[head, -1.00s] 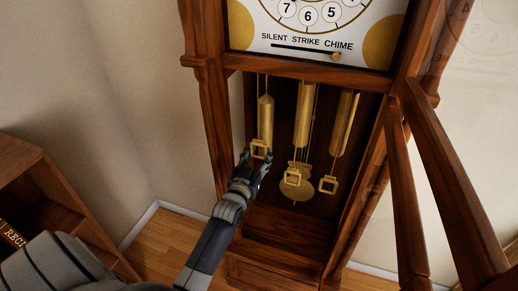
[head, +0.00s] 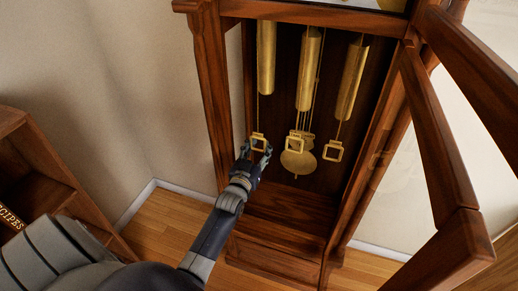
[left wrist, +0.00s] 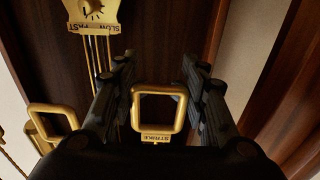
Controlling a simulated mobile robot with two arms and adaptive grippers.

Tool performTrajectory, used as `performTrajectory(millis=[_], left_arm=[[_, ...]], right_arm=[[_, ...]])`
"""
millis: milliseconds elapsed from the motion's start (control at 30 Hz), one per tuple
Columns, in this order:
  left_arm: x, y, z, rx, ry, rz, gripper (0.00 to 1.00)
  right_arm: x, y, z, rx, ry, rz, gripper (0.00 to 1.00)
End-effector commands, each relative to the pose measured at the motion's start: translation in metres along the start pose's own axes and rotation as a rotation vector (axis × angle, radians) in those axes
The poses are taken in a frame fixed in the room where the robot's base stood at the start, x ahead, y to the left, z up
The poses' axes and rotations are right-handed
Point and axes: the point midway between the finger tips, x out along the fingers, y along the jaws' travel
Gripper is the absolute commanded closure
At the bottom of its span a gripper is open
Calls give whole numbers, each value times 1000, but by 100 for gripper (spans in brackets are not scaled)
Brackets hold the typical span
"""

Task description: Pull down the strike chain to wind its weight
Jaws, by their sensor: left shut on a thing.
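The strike chain's pull is a square gold ring (head: 258,143) at the lower left inside the clock case. In the left wrist view this ring (left wrist: 158,91) carries a plate reading STRIKE and sits between my fingers. My left gripper (head: 256,151) is shut on the ring, which hides part of its lower edge in the head view. The chain (head: 258,115) runs up from the ring beside the left brass weight (head: 266,60), whose lower end hangs clear above the ring. My right gripper is not in view.
Two more weights (head: 309,70) (head: 351,82) and rings (head: 294,145) (head: 333,151) hang to the right. The pendulum bob (head: 298,163) hangs behind the middle ring. The open glazed door (head: 440,140) stands at right. A bookcase (head: 35,190) is at left.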

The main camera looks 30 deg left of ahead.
Motion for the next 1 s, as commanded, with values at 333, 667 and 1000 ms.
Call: performTrajectory(millis=[333, 667, 1000], left_arm=[[-8, 2, 22, -1, -44, 3, 35], [-17, 1, 19, 0, -38, 2, 35], [-81, 1, 17, 0, -42, 1, 35]], right_arm=[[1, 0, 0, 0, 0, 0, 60], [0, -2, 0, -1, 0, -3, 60], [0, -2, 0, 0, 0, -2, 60]])
